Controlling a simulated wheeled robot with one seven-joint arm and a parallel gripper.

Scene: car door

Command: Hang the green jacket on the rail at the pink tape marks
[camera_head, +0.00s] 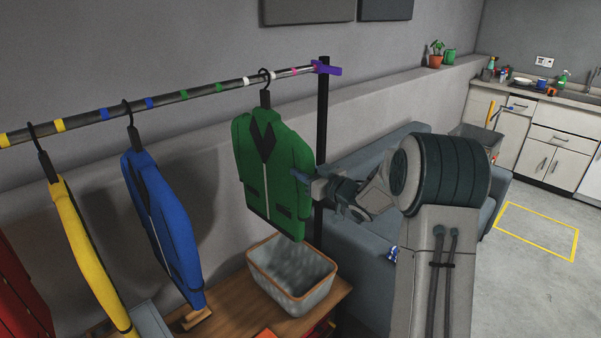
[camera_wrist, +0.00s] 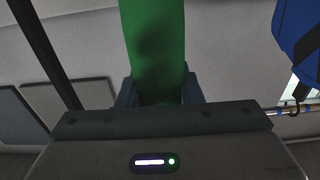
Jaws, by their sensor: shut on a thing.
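The green jacket (camera_head: 270,170) hangs upright on a black hanger. The hanger's hook (camera_head: 264,76) overlaps the rail (camera_head: 190,94) near a white tape mark, left of the pink tape mark (camera_head: 294,71); I cannot tell whether it bears on the rail. My gripper (camera_head: 308,183) is at the jacket's right-hand sleeve. In the wrist view the green sleeve (camera_wrist: 155,50) runs down between my two fingers (camera_wrist: 160,92), which are shut on it. The fingertips are partly hidden by the sleeve and palm.
A blue jacket (camera_head: 160,215) and a yellow jacket (camera_head: 85,250) hang farther left. A dark post (camera_head: 323,130) with a purple bracket (camera_head: 327,69) ends the rail at right. A basket (camera_head: 290,280) stands on the wooden bench below. A blue-grey sofa (camera_head: 352,240) is behind my arm.

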